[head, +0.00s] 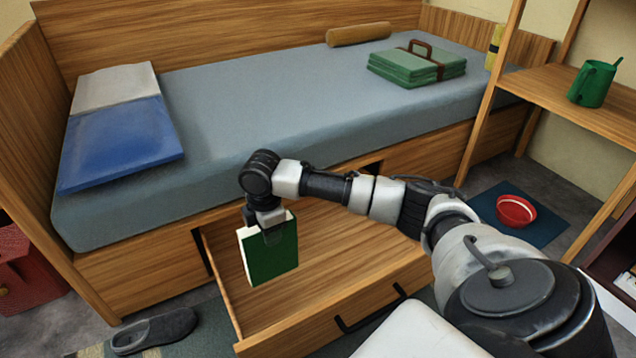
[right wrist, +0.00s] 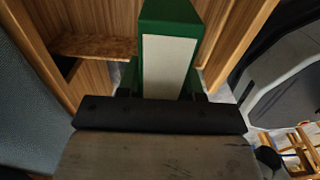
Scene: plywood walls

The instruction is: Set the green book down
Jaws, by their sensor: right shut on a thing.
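The green book (head: 270,253) hangs upright below my right gripper (head: 272,225), its white page edges showing at the left and top. My right gripper is shut on its upper part. In the head view the book is in front of the open bed drawer (head: 335,258), over its left part; I cannot tell whether it touches the drawer floor. In the right wrist view the green book (right wrist: 170,65) sticks out beyond the gripper (right wrist: 160,100), with its pale page side facing the camera. My left gripper is not in view.
A slipper (head: 155,331) lies left of the drawer. A red bowl (head: 515,210) sits on a blue mat at right. The drawer floor looks bare.

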